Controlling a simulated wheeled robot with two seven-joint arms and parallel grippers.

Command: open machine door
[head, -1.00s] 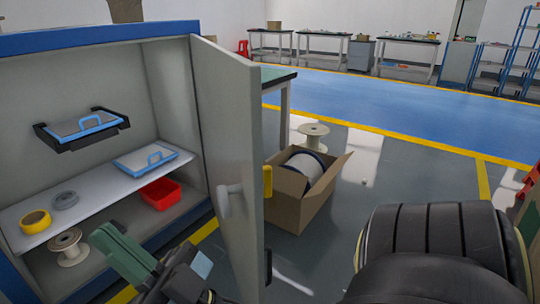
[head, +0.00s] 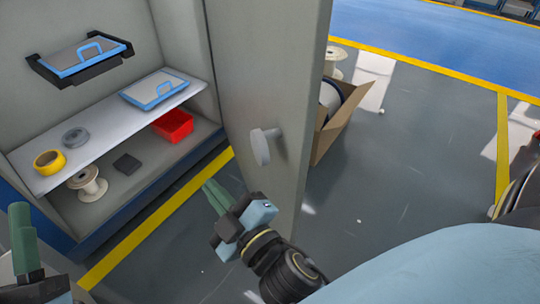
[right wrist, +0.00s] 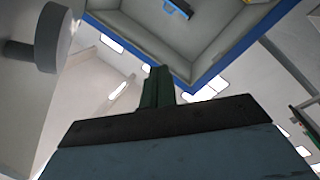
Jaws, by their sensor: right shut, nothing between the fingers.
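The grey machine door (head: 245,75) stands open to the right of the cabinet, its inner face towards me. A round grey knob (head: 262,147) sticks out from that face. My right gripper (head: 212,190) is shut and empty, below and left of the knob, apart from it. In the right wrist view its green fingers (right wrist: 157,88) are together, with the knob (right wrist: 50,38) at upper left and the door (right wrist: 20,90) beside it. My left gripper (head: 20,225) is at the lower left edge, partly cut off; its jaws are unclear.
The open cabinet holds a shelf (head: 110,130) with yellow tape (head: 48,162), a grey ring, a blue-rimmed tray, and a red bin (head: 173,126) and a spool below. A cardboard box (head: 335,125) stands behind the door.

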